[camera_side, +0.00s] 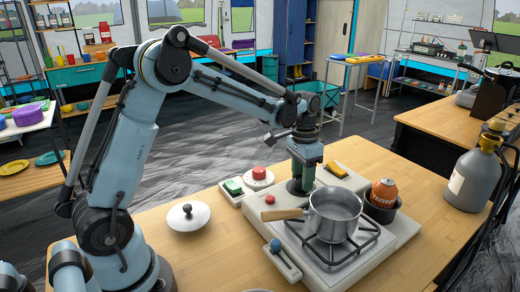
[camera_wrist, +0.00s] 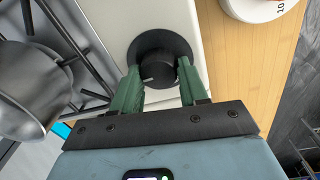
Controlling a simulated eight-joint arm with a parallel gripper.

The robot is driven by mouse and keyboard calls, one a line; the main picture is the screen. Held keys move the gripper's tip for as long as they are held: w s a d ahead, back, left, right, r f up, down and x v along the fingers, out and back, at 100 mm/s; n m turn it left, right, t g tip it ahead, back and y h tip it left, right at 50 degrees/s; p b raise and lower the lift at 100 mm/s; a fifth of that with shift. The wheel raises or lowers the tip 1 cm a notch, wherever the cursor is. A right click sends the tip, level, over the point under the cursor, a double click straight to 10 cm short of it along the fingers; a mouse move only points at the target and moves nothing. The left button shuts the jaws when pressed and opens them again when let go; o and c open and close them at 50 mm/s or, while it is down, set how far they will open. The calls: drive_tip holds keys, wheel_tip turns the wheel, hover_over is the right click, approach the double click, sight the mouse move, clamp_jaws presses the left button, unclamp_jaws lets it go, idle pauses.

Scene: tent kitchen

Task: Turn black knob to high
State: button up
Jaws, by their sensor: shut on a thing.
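The black knob (camera_wrist: 158,74) is on the white stove panel in the wrist view, with a dark round base around it and a pale mark on its face. My gripper (camera_wrist: 157,85) has its two green fingers on either side of the knob, shut on it. In the side view my gripper (camera_side: 305,178) points down at the left back part of the stove (camera_side: 340,256), and the knob is mostly hidden behind the fingers. Which setting the mark points to cannot be read.
A steel pot (camera_side: 334,214) with a wooden handle stands on the burner grate, close to my gripper. A grey gas bottle (camera_side: 475,178) stands at the right.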

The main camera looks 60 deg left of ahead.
sight(298, 179)
drive_tip(key=n, duration=0.6)
drive_tip(key=shift+a+n, duration=0.1)
drive_tip(key=shift+n, duration=0.3)
drive_tip(key=n, duration=0.6)
drive_tip(key=shift+s+n+t, duration=0.1)
drive_tip(key=shift+n+t, duration=0.2)
drive_tip(key=o, duration=1.1)
drive_tip(key=shift+c, duration=0.2)
wheel_tip(298, 179, up, 12)
drive_tip(key=shift+s+a, duration=0.2)
drive_tip(key=shift+s, duration=0.15)
